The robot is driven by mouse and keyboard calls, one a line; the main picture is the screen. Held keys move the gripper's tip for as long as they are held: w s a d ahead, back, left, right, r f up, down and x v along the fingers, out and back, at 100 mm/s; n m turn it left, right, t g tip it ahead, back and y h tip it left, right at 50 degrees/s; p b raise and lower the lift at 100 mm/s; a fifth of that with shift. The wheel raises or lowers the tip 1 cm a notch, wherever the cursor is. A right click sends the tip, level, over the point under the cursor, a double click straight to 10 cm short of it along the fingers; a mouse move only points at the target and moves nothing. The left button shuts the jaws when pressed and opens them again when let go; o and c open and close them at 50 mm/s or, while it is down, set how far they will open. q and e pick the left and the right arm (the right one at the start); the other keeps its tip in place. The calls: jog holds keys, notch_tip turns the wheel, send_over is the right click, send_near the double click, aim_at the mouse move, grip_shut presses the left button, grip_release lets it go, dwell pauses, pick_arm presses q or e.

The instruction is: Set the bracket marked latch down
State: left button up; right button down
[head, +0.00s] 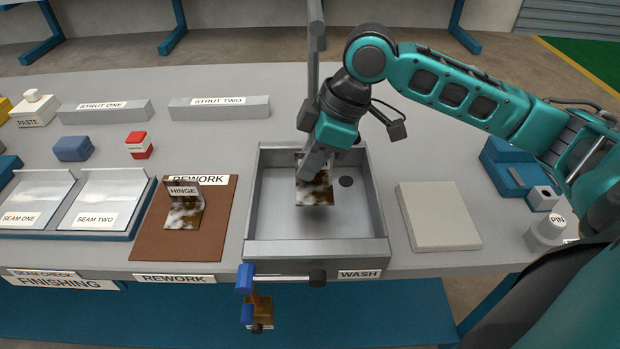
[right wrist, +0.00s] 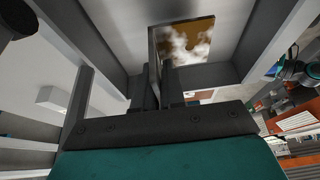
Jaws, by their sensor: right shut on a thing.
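My right gripper (head: 316,168) reaches down into the wash basin (head: 318,248) and is shut on a bracket (head: 315,192). The bracket is brown with white, foamy-looking patches and shows inside the basin walls. No label can be read on it, so I cannot see the word latch. Whether it touches the basin floor is unclear. In the right wrist view the bracket (right wrist: 195,45) shows beyond the fingers (right wrist: 160,88), with its upright plate between them. A similar bracket marked hinge (head: 184,210) stands on the brown rework mat (head: 150,245). My left gripper is not in view.
A pale flat block (head: 438,216) lies right of the basin. A blue clamp (head: 245,279) sits at the bench's front edge, with a brownish piece (head: 262,309) below. The seam trays (head: 100,200) are at left; strut bars (head: 220,108) lie behind. A round pin holder (head: 547,231) stands at right.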

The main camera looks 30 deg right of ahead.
notch_tip(320, 180, down, 3)
jog(key=shift+f+b, duration=0.2)
jog(key=shift+b, duration=0.3)
jog(key=shift+f, duration=0.2)
jog(key=c, duration=1.2)
grip_release()
